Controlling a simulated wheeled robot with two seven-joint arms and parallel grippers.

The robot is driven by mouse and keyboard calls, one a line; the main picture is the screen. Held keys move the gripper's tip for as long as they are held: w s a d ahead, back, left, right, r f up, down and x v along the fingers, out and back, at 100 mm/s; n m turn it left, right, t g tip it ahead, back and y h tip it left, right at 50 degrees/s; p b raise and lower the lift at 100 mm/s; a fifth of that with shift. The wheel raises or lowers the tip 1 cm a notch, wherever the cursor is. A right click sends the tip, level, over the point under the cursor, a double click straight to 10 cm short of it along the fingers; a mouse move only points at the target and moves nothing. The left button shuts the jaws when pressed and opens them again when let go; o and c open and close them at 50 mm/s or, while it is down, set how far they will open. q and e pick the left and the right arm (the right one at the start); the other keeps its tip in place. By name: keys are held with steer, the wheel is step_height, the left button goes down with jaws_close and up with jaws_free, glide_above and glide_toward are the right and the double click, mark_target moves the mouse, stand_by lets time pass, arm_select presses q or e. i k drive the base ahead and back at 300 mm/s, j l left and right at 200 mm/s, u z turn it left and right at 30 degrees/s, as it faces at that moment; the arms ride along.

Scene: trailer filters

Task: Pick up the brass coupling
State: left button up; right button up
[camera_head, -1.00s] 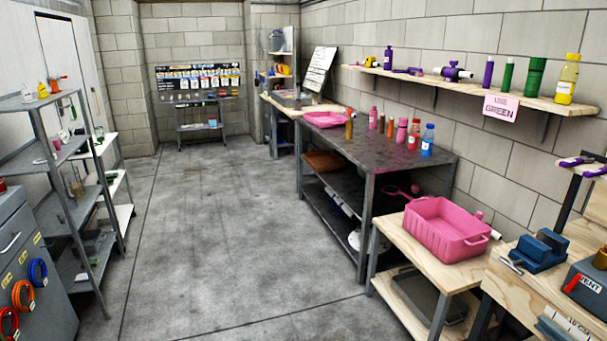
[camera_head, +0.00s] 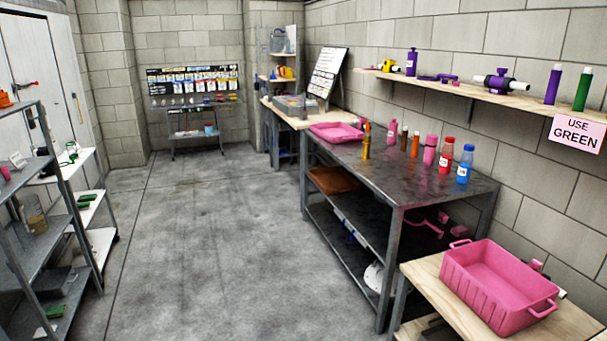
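I cannot single out a brass coupling for certain. A small gold-brown cylinder (camera_head: 366,148) stands upright near the front left edge of the dark metal table (camera_head: 345,158); it is too small to tell whether it is a coupling. Behind and right of it stand a pink bottle (camera_head: 391,133), a dark brown cylinder (camera_head: 404,140), an orange cylinder (camera_head: 415,145) and a pink bottle (camera_head: 429,152). Neither of my grippers is in view.
A pink ribbed tub (camera_head: 490,300) sits on a wooden bench at the lower right. A wall shelf (camera_head: 440,84) with a "USE GREEN" sign (camera_head: 577,133) runs above. Metal shelving (camera_head: 30,235) stands at the left. The concrete floor (camera_head: 190,240) between is clear.

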mark_target(365, 153)
steer(key=i+j+z, duration=0.1)
steer(key=i+z, duration=0.15)
steer(key=i, duration=1.2)
steer(key=i+j+z, duration=0.1)
steer(key=i+z, duration=0.3)
steer(key=i, duration=0.15)
steer(key=i+j+z, duration=0.25)
steer(key=i+z, duration=0.2)
steer(key=i+j+z, duration=0.4)
steer(key=i+j, duration=0.05)
steer(key=i, duration=0.1)
